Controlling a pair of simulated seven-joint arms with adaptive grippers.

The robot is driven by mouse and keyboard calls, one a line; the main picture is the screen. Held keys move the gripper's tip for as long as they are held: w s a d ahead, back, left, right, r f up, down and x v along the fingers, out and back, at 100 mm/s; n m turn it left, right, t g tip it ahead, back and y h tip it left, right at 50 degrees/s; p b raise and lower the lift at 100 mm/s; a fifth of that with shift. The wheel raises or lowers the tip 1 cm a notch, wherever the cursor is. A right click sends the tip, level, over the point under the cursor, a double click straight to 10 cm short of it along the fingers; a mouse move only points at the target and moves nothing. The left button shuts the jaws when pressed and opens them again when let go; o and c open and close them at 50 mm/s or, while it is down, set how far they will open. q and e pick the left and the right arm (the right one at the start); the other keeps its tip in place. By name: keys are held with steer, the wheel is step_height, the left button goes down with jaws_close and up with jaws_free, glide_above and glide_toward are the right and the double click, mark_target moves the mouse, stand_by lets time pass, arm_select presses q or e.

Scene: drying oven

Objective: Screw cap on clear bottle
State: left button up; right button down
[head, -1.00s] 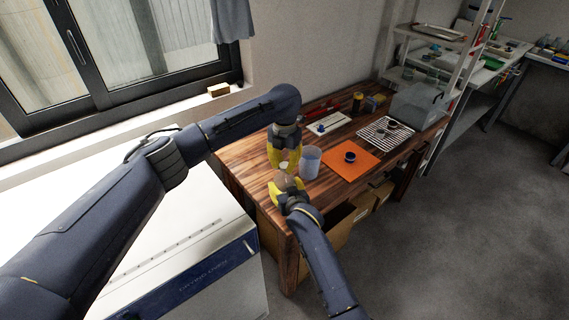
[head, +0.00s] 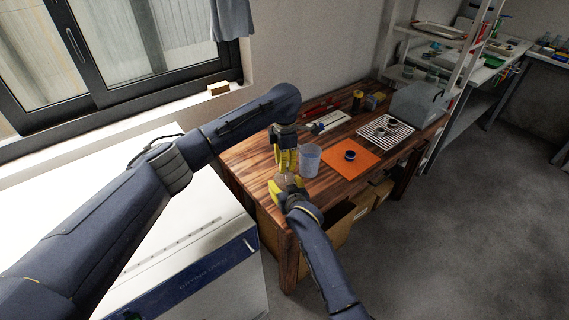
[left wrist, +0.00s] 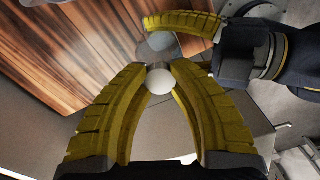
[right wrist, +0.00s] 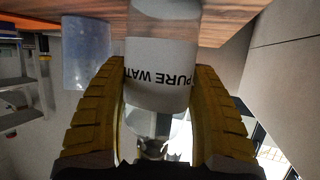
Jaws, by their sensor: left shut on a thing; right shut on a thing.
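My left gripper (head: 286,172) is shut on a small round white cap (left wrist: 159,80), seen between its yellow fingertips in the left wrist view. My right gripper (head: 287,186) is just below it, shut on the clear bottle (right wrist: 160,72). The bottle's white label reads "PURE WAT…" in the right wrist view, with the letters upside down. Part of the bottle (left wrist: 158,45) also shows beyond the cap in the left wrist view. In the head view the fingers hide most of the cap and bottle. I cannot tell whether the cap touches the bottle's neck.
A translucent bluish beaker (head: 309,160) stands on the wooden table (head: 325,185) close right of the grippers. An orange mat (head: 366,166) with a dark round item and a wire rack (head: 374,130) lie farther right. The drying oven (head: 200,260) is at left.

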stand_by(0.3)
arm_select(q)
steer(key=o, duration=0.7)
steer(key=shift+r, duration=2.3)
